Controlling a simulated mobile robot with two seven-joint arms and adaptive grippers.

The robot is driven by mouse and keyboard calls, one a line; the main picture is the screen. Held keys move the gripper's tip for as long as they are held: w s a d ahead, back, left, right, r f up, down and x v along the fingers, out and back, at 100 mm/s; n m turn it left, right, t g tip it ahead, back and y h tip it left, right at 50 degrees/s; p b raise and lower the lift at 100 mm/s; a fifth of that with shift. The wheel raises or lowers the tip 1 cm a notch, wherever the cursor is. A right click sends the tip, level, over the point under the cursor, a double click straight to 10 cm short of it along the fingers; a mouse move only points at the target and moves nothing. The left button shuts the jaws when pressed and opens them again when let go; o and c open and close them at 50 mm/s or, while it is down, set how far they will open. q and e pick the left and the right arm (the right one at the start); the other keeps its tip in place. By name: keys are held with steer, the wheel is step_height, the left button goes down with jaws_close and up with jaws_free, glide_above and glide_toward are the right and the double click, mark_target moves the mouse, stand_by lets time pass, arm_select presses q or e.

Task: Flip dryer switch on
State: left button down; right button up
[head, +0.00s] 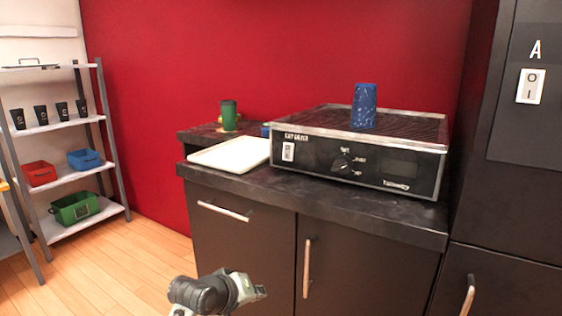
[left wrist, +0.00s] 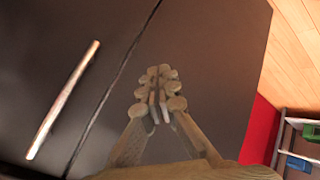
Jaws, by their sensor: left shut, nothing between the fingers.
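The dryer (head: 358,160) is a black box with a mesh top on the dark counter, in the head view. Its white rocker switch (head: 288,152) sits at the left of its front face; its position is too small to tell. A round knob (head: 342,164) and a dark display panel (head: 401,168) are to the right. A blue speckled cup (head: 364,106) stands upside down on the mesh. My left gripper (head: 261,292) is low in front of the cabinet doors, well below the switch and apart from it. Its fingers (left wrist: 157,106) are shut and empty in the left wrist view. My right gripper is out of view.
A white tray (head: 230,154) lies left of the dryer, with a green cup (head: 229,115) behind it. The counter edge (head: 310,205) overhangs the doors and their handles (head: 307,268). A tall dark cabinet with another switch (head: 530,86), marked A, stands at right. Shelves (head: 70,176) stand far left.

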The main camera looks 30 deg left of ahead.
mark_target(287, 159)
arm_select(q)
step_height(287, 159, up, 29)
steer(key=a+n+t, duration=0.2)
steer(key=n+t, duration=0.4)
steer(key=n, duration=0.2)
steer(key=shift+w+a+t+h+p, duration=0.25)
steer(key=shift+w+t+h+p, duration=0.05)
steer(key=shift+w+h+p, duration=0.15)
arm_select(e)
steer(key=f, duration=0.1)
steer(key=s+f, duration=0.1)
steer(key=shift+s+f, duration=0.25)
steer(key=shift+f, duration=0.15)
arm_select(q)
steer(key=w, duration=0.4)
steer(key=w+f, duration=0.1)
steer(key=w, duration=0.3)
steer(key=w+f, duration=0.1)
steer(key=w, duration=0.3)
steer(key=shift+w+d, duration=0.25)
steer(key=shift+w, duration=0.7)
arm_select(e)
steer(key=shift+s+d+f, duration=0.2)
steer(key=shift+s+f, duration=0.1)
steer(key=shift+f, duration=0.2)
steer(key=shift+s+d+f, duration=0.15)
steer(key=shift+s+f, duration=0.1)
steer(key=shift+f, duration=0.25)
